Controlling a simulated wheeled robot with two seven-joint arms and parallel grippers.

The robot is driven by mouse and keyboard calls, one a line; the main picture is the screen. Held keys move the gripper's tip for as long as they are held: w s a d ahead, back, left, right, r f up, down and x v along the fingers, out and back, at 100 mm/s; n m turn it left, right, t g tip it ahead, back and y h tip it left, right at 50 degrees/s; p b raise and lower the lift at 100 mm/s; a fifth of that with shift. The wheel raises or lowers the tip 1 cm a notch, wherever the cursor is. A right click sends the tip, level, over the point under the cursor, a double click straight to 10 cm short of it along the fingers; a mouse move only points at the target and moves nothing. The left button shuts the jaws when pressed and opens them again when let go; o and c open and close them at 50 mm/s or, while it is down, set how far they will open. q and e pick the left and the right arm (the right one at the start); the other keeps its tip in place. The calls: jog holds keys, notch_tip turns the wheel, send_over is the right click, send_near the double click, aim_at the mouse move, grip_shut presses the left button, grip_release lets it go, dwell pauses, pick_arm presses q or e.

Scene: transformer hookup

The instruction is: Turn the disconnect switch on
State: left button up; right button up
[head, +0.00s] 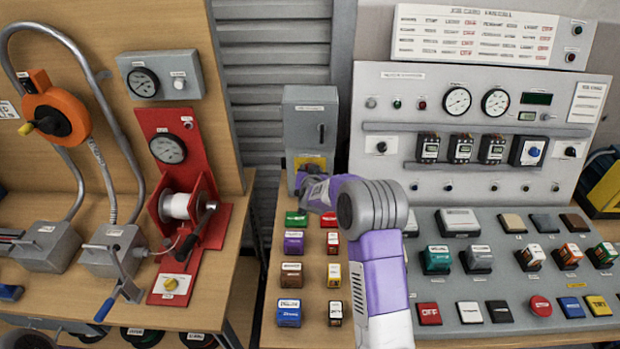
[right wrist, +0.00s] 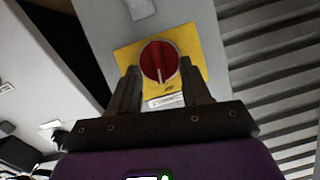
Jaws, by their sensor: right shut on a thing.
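The disconnect switch is a grey box (head: 311,122) with a yellow plate (head: 312,162) low on its front, standing at the back of the narrow middle table. In the right wrist view its round red knob (right wrist: 159,61) sits on the yellow plate (right wrist: 128,58), with a pale line on its face. My right gripper (right wrist: 160,80) is shut on the red knob, one finger on each side of it. In the head view my right arm hides the knob and the fingertips. My left gripper is not in view.
Several small coloured blocks (head: 289,312) stand in two columns on the middle table. A control panel (head: 480,130) with gauges and buttons fills the right. A red winch stand (head: 176,284) and an orange reel (head: 57,107) are at the left.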

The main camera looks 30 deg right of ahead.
jog(key=shift+s+d+f+m+t+y+b, duration=0.25)
jog(key=shift+m+t+y+b, duration=0.55)
jog(key=shift+m+b, duration=1.5)
jog(key=shift+s+d+f+m+t+y+b, duration=0.15)
jog(key=shift+f+m+t+y+b, duration=0.25)
jog(key=shift+m+t+b, duration=1.3)
jog(key=shift+s+d+f+m+t+y+b, duration=0.1)
jog(key=shift+d+f+m+t+y+b, duration=0.4)
jog(key=shift+m+b, duration=2.3)
jog(key=shift+a+r+n+b, duration=0.25)
jog(key=shift+n+b, duration=0.35)
jog(key=shift+b, duration=0.05)
jog(key=o, duration=1)
jog(key=shift+w, duration=0.1)
jog(key=shift+s+a+p, duration=0.2)
jog(key=shift+s+p, duration=0.05)
jog(key=shift+s, duration=1)
jog(key=shift+s+a+p, duration=0.15)
jog(key=shift+s+p, duration=0.15)
jog(key=shift+s, duration=1)
jog(key=shift+s+a+p, duration=0.2)
jog(key=shift+s+p, duration=0.05)
jog(key=shift+s, duration=1)
